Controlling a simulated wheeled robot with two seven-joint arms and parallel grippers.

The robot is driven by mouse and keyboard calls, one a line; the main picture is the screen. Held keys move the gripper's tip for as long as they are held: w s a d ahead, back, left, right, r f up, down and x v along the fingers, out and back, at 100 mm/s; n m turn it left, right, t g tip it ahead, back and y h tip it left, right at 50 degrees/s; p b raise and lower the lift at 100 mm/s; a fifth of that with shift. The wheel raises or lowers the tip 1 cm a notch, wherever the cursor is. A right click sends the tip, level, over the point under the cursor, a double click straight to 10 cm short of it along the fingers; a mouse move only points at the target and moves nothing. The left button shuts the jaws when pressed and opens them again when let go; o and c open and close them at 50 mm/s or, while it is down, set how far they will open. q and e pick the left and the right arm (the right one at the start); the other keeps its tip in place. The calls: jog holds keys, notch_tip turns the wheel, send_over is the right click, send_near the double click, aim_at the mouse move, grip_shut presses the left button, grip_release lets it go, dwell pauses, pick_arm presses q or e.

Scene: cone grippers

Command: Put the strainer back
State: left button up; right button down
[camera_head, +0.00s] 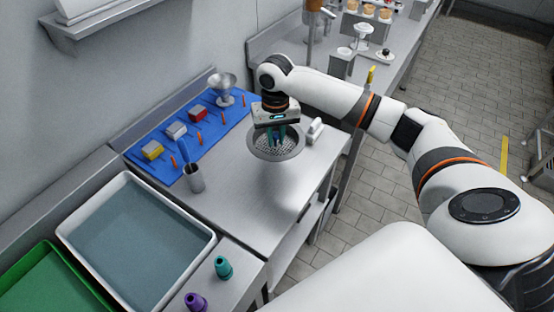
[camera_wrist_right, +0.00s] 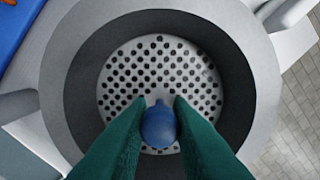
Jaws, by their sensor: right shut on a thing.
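The strainer is a round metal plate full of holes (camera_wrist_right: 160,85) with a blue knob (camera_wrist_right: 159,127) at its middle. In the wrist view it lies inside a dark ring with a wide grey rim (camera_wrist_right: 55,75) around it. In the head view the strainer (camera_head: 268,151) shows at the right part of the steel counter, partly hidden by my right gripper (camera_head: 277,141). The green fingers of my right gripper (camera_wrist_right: 160,120) point down and are shut on the blue knob. I cannot tell whether the strainer is seated or slightly raised. My left gripper is not in view.
The counter front (camera_head: 250,205) is clear. A water-filled tray (camera_head: 135,240) is nearer.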

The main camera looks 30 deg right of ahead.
aim_at(276, 134)
notch_tip(276, 134, down, 4)
jog(key=shift+f+p, duration=0.2)
jog(key=shift+p, duration=0.1)
notch_tip(276, 134, down, 4)
jog(key=shift+f+p, duration=0.1)
jog(key=shift+p, duration=0.2)
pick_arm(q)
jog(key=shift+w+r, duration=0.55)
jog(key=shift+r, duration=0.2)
pick_arm(e)
jog(key=c, duration=1.3)
grip_release()
jog(key=shift+f, duration=0.1)
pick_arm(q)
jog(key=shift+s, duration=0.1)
pick_arm(e)
notch_tip(276, 134, up, 12)
jog(key=shift+r+b, duration=0.2)
jog(key=shift+b, duration=0.55)
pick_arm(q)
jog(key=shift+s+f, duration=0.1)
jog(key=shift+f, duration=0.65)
